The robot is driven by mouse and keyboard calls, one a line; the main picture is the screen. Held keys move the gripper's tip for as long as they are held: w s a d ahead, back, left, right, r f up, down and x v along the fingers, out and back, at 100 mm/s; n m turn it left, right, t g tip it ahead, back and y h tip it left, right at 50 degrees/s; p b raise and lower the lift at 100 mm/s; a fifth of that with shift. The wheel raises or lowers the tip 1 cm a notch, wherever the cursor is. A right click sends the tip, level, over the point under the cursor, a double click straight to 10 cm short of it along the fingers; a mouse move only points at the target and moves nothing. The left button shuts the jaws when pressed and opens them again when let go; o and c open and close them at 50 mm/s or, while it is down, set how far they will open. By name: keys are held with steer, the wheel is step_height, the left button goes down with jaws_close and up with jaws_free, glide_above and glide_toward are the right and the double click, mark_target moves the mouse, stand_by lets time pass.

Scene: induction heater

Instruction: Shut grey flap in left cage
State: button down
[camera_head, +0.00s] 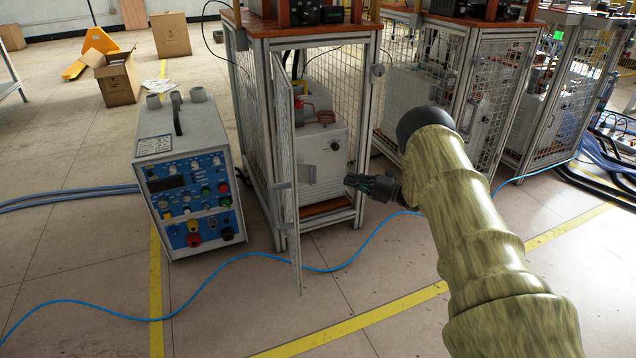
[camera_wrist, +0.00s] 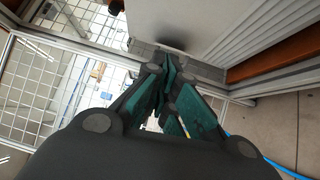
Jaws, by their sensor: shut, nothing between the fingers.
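The left cage (camera_head: 371,100) is a metal frame with mesh walls and a wooden top, and its front stands open. The grey flap (camera_head: 285,180), a tall narrow mesh door, is swung outward toward the camera and seen nearly edge-on. My gripper (camera_head: 350,181) is shut and empty in front of the cage opening, to the right of the flap. In the wrist view the shut fingers (camera_wrist: 172,85) point toward a pale grey box face, with mesh (camera_wrist: 40,75) to their left. I cannot tell whether the fingers touch anything.
A grey control unit (camera_head: 190,180) stands on the floor left of the flap. A blue cable (camera_head: 345,262) crosses the floor in front. More mesh cages (camera_head: 480,90) stand to the right. The floor in front of the flap is otherwise mostly clear.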

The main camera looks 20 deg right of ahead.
steer(key=s+a+f+m+t+h+p, duration=0.1)
steer(key=s+a+m+t+h+p, duration=0.2)
steer(key=s+a+h, duration=0.45)
steer(key=w+a+b, duration=0.2)
steer(key=w+b, duration=0.2)
steer(key=w, duration=0.2)
steer(key=w+a+m+y+b, duration=0.1)
steer(key=w+a+b, duration=0.2)
steer(key=w, duration=0.3)
steer(key=shift+w+a+f+b, duration=0.25)
steer(key=shift+f+b, duration=0.1)
steer(key=shift+b, duration=0.15)
steer(key=shift+d, duration=0.15)
